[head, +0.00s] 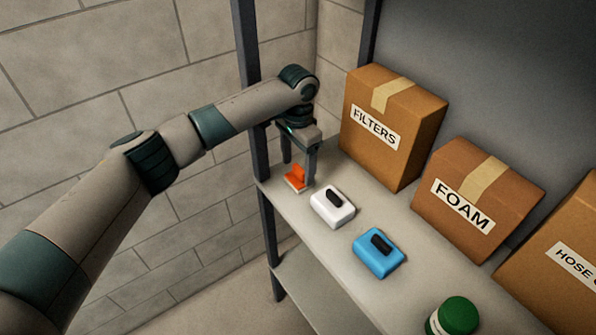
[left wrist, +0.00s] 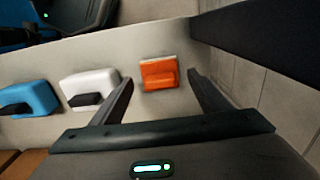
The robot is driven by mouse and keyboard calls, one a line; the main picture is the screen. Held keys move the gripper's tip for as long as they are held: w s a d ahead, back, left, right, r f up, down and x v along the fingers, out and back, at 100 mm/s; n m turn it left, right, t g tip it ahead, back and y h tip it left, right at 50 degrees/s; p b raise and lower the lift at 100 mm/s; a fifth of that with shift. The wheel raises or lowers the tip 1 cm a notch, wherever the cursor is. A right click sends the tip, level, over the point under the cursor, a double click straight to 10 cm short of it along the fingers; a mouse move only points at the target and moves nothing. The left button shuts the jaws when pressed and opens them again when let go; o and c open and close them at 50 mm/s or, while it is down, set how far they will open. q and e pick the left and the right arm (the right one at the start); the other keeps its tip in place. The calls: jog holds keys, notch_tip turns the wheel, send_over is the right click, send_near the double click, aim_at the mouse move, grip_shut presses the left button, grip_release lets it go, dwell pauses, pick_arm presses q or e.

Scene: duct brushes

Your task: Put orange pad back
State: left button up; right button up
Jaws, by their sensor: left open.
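The orange pad (head: 296,177) rests on the shelf near its left end, beside the upright post. It is small, with a raised orange grip and a pale lower edge. In the left wrist view the orange pad (left wrist: 159,73) lies between and just beyond my fingertips. My left gripper (head: 299,172) points down at the pad with its fingers apart, and nothing is held. In the left wrist view the left gripper (left wrist: 160,82) is open, with a gap on both sides of the pad. I cannot tell the exact height of the fingertips. My right gripper is not in view.
A white pad (head: 332,206) and a blue pad (head: 379,253) with dark grips sit in a row on the shelf (head: 330,258). A green-lidded jar (head: 455,317) stands nearer. FILTERS (head: 392,125) and FOAM (head: 475,200) boxes stand behind. A dark post (head: 258,110) rises beside my gripper.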

aim_at(298, 169)
pick_arm(q)
notch_tip(298, 169, up, 8)
jog(key=b, duration=0.3)
jog(key=shift+r, duration=0.15)
jog(key=shift+r+b, duration=0.35)
jog(key=shift+r, duration=0.5)
